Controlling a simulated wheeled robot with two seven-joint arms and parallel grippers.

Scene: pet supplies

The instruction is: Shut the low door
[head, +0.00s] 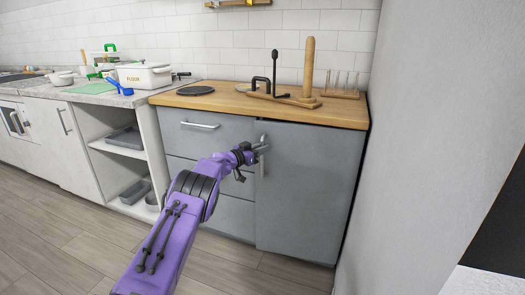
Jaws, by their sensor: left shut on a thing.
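The low door (312,190) is the grey front at the right of the grey cabinet, under the wooden top. It stands at or close to the line of the cabinet front; I cannot tell if a small gap is left. Its upright silver handle (263,164) is near its upper left edge. My left gripper (261,149) is shut on the upper part of this handle, and the fingers partly hide it. My right gripper is not in view.
Grey drawers (199,126) lie left of the door, partly behind my left arm. The wooden top (232,102) carries a paper-roll stand (309,68) and a rack of glass tubes (342,85). A wall (425,130) closes off the right side. The floor (60,225) in front is clear.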

